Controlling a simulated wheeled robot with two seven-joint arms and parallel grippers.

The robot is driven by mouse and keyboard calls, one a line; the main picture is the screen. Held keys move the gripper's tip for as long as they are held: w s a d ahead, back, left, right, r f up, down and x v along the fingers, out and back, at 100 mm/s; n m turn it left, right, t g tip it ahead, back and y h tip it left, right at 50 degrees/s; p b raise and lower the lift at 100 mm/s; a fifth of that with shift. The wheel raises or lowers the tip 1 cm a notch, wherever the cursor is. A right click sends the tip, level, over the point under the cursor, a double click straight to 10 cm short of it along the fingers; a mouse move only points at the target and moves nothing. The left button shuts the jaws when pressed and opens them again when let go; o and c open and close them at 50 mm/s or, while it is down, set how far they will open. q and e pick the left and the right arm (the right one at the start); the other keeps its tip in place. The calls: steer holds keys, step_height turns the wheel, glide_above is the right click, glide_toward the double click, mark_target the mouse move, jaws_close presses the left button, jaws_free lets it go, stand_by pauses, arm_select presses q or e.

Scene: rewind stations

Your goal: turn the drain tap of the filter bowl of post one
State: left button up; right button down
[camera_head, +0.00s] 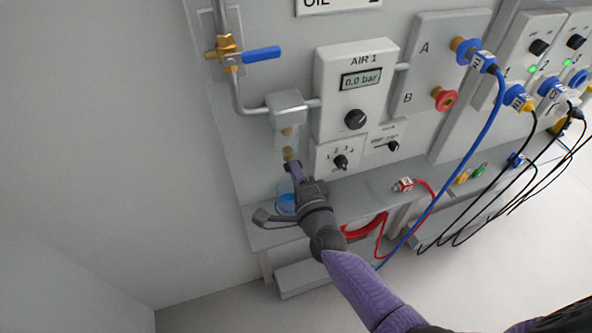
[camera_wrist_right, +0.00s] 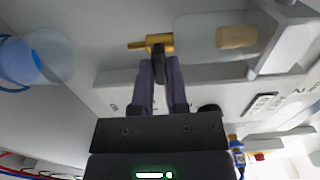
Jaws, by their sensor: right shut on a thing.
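The filter bowl (camera_head: 286,140) of post one hangs under a grey filter head (camera_head: 286,107), left of the AIR 1 panel. In the right wrist view the bowl (camera_wrist_right: 198,38) is clear, with a tan element (camera_wrist_right: 236,37) inside. The brass drain tap (camera_head: 287,154) is at the bowl's lower end; it also shows in the wrist view (camera_wrist_right: 140,45). My right gripper (camera_head: 292,170) is just below the bowl. In the wrist view its fingers (camera_wrist_right: 160,68) are shut on the tap's dark handle. My left gripper is not in view.
A blue-filled cup (camera_head: 285,203) stands on the shelf below the tap, beside my right gripper. A blue-handled valve (camera_head: 262,54) is above. The AIR 1 panel (camera_head: 333,62) reads 0.0 bar. Red, blue and black hoses or cables hang to the right.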

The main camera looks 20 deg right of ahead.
stand_by(0.4)
steer(key=c, duration=0.6)
jaws_free()
steer(key=shift+c, duration=0.2)
steer(key=s+p, duration=0.1)
steer(key=s, duration=0.9)
steer(key=shift+d+p, duration=0.15)
steer(key=shift+p, duration=0.2)
